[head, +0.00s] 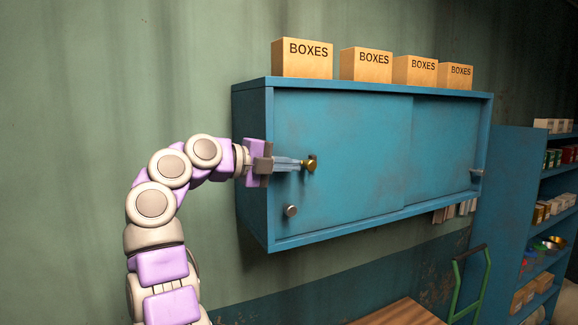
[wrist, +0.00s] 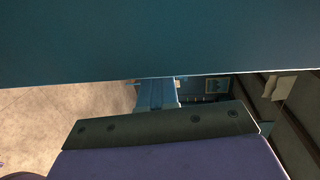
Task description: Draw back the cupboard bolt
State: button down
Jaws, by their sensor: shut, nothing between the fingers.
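The blue cupboard (head: 350,208) hangs on the green wall, with two sliding doors that look closed. The brass bolt (head: 311,166) is a small knob near the left edge of the left door, with a dark spot behind its top. My gripper (head: 301,165) is shut and empty. It reaches in from the left, and its fingertips end right at the brass knob. I cannot tell whether they touch it. In the wrist view the blue cupboard surface (wrist: 160,38) fills the top, and the bolt cannot be made out.
A round silver knob (head: 290,210) is low on the left door, and a small handle (head: 477,172) is at the far right. Several cardboard boxes (head: 302,58) stand on top. Below are a wooden surface (head: 405,314) and a green-framed handle (head: 487,270). Blue shelves (head: 497,210) stand right.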

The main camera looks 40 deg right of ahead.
jog(key=shift+s+d+r, duration=0.1)
jog(key=shift+s+d, duration=0.05)
jog(key=x, duration=0.3)
jog(key=b+x, duration=0.1)
jog(key=shift+d+r, duration=0.15)
jog(key=shift+d, duration=0.35)
jog(key=shift+v, duration=1)
jog(key=p, duration=0.2)
send_near(306, 163)
jog(key=v, duration=0.4)
jog(key=shift+w, duration=0.2)
jog(key=shift+a+r, duration=0.1)
